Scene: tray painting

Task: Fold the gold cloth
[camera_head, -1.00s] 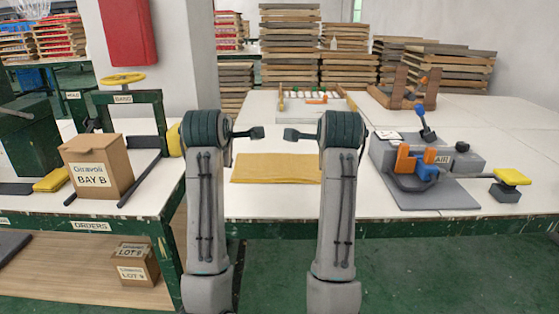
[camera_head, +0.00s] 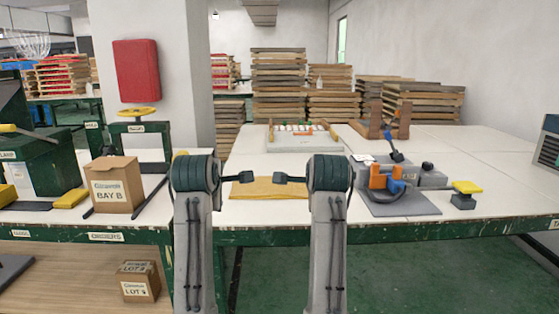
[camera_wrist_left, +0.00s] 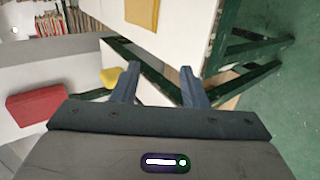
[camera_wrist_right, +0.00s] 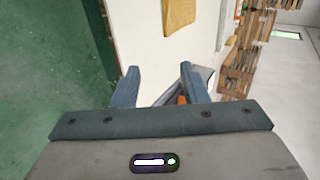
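The gold cloth (camera_head: 262,190) lies flat on the white table ahead of me, with its right end hidden behind my right arm. It also shows at the top of the left wrist view (camera_wrist_left: 142,12) and the right wrist view (camera_wrist_right: 179,17). My left gripper (camera_head: 247,177) and my right gripper (camera_head: 279,177) point toward each other in the head view, with a small gap between them. In the wrist views, the fingers of the left gripper (camera_wrist_left: 160,84) and right gripper (camera_wrist_right: 160,84) are apart with nothing between them. Both are apart from the cloth.
A grey base with an orange and blue device (camera_head: 388,178) stands right of the cloth, with a yellow-topped block (camera_head: 465,190) beside it. A white tray frame (camera_head: 303,143) is behind. A cardboard box (camera_head: 113,187) stands on the left bench. Green floor lies before the table edge.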

